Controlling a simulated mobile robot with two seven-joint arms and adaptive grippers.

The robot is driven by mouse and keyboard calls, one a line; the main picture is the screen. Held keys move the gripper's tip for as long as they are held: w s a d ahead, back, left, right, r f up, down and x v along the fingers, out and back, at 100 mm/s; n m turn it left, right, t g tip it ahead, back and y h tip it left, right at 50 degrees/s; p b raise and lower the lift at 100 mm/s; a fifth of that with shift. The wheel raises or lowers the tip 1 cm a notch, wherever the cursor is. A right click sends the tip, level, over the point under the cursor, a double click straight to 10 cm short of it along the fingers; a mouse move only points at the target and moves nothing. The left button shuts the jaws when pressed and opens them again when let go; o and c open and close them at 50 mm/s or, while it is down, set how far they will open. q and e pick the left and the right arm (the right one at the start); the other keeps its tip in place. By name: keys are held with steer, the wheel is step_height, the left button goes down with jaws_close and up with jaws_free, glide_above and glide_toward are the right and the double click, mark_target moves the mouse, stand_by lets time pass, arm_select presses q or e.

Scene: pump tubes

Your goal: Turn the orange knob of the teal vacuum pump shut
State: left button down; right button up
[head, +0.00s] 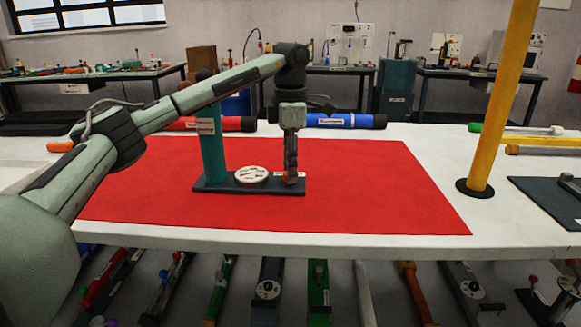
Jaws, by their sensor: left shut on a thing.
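The teal vacuum pump stands upright on the red mat (370,190). It has a teal column (213,152), a dark flat base (222,187) and a round white dial (251,174) with red marks. My left gripper (291,178) points down over the right end of the base, to the right of the dial. It is shut on the orange knob, which its fingers almost wholly hide. I cannot tell how far the knob is turned. My right gripper is not in view.
A red tube (235,124) and a blue tube (345,121) lie behind the mat. A yellow post (503,95) rises from a black foot at the right. A dark plate (555,197) lies at the right edge. The right part of the mat is clear.

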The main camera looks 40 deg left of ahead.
arm_select(q)
steer(key=shift+r+n, duration=0.1)
steer(key=shift+n, duration=0.2)
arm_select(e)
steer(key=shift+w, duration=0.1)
arm_select(q)
steer(key=n+p, duration=0.3)
steer(key=shift+n, duration=0.3)
steer(key=n+p, duration=0.1)
steer(key=n, duration=0.2)
steer(key=shift+n, duration=0.3)
steer(key=n, duration=0.2)
steer(key=shift+n, duration=0.4)
steer(key=n, duration=0.3)
steer(key=shift+n, duration=2.2)
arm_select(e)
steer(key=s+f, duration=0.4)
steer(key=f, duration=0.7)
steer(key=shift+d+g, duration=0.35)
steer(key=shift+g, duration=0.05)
arm_select(q)
steer(key=c, duration=1.2)
jaws_free()
